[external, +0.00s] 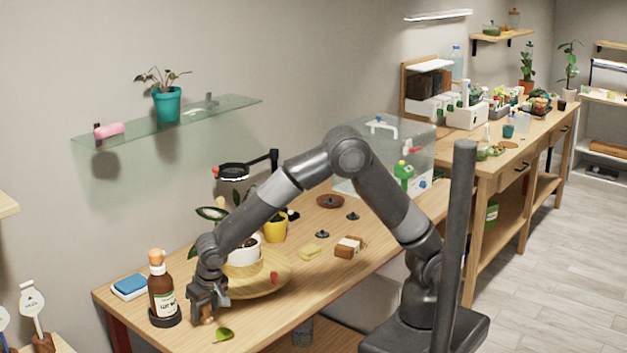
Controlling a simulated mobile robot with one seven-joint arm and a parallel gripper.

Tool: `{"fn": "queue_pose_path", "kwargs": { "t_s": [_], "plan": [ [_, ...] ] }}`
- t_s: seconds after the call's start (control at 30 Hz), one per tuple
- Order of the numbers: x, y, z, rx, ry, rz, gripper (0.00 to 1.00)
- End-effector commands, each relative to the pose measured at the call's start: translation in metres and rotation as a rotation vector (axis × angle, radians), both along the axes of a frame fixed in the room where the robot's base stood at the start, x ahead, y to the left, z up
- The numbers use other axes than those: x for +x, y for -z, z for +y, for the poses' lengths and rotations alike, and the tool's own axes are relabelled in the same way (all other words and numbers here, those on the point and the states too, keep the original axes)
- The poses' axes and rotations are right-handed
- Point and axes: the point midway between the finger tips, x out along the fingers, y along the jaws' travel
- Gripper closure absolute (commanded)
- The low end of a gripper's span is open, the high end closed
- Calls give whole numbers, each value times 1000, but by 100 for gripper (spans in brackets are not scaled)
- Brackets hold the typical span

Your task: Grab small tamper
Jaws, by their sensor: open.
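My gripper (207,304) is low over the front left of the wooden table, pointing down, with its jaws open. A small tan piece (208,320) shows right at the fingertips; it may be the small tamper, but it is too small and too covered to tell. I cannot tell whether the fingers touch it. Two small dark discs with knobs, one nearer (322,235) and one farther (353,216), lie farther right on the table, apart from the gripper.
A brown bottle (161,290) stands close left of the gripper. A round straw-coloured mat (270,284) with a white pot is just right. A green leaf (223,335) lies in front. A yellow sponge (310,252) and brown block (349,247) lie farther right.

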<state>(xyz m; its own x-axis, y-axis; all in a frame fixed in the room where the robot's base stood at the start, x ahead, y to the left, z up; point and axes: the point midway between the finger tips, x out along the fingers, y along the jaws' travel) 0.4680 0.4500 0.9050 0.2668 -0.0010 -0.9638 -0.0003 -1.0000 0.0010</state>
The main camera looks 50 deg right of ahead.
Motion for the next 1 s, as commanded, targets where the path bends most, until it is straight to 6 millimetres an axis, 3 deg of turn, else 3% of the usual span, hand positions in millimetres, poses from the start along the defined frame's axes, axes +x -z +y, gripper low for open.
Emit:
{"fn": "queue_pose_path", "kwargs": {
  "t_s": [0.3, 0.87, 1.0],
  "plan": [
    [2, 6, 0, 0, 0, 0, 45],
    [2, 6, 0, 1, 0, 0, 91],
    [2, 6, 0, 1, 0, -1, 93]
  ]
}}
